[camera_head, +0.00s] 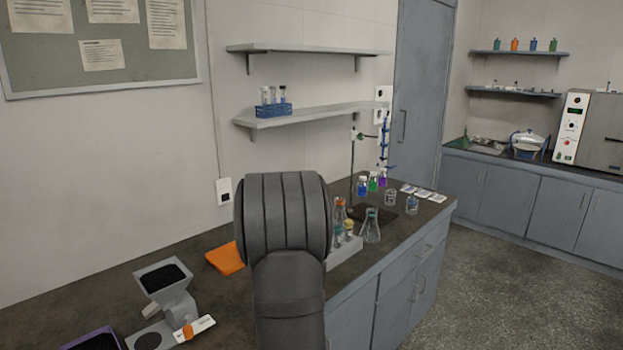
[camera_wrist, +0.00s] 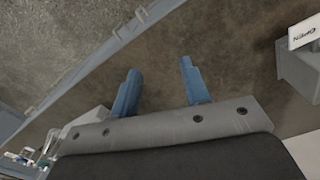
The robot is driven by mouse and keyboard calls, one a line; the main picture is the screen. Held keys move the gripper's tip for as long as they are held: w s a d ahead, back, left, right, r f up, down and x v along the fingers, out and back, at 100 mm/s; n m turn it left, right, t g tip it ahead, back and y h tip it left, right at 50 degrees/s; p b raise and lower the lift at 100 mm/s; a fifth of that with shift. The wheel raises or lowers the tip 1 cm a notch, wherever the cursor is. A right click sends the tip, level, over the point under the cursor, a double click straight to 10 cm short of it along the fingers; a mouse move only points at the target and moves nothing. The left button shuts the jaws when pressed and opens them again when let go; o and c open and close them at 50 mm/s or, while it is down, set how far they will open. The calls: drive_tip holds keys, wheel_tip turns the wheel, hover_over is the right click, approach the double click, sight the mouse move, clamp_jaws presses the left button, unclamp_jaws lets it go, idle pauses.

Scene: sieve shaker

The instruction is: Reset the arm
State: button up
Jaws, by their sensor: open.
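My gripper (camera_wrist: 160,80) shows in the wrist view with its two blue fingers spread apart and nothing between them. It is above the dark bench top (camera_wrist: 235,65), near the bench's front edge. In the head view a large dark grey part of my arm stands in the middle, and my gripper cannot be made out there. The grey shaker-like device (camera_head: 166,284) with a black top stands on the bench at lower left, with a white-and-orange piece (camera_head: 194,327) at its base.
An orange item (camera_head: 226,258) lies on the bench left of my arm. Flasks (camera_head: 371,226), beakers and coloured bottles stand to its right. In the wrist view a white label (camera_wrist: 304,33) on a grey body is at upper right. Open floor (camera_head: 510,280) lies to the right.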

drive_tip(key=w+a+r+n, duration=0.1)
drive_tip(key=a+r, duration=0.3)
drive_tip(key=a, duration=0.7)
drive_tip(key=a+r+n, duration=0.1)
drive_tip(key=a+r, duration=0.4)
drive_tip(key=a, duration=0.5)
drive_tip(key=shift+w+a+r+n, duration=0.2)
drive_tip(key=shift+w+a+n, duration=0.1)
drive_tip(key=shift+w+a, duration=0.1)
drive_tip(key=d+f+m, duration=0.1)
drive_tip(key=d+f, duration=0.3)
drive_tip(key=d, duration=0.5)
drive_tip(key=d+f+m, duration=0.1)
drive_tip(key=d+f, duration=0.2)
drive_tip(key=d, duration=0.7)
drive_tip(key=shift+f+m, duration=0.3)
drive_tip(key=shift+f, duration=0.05)
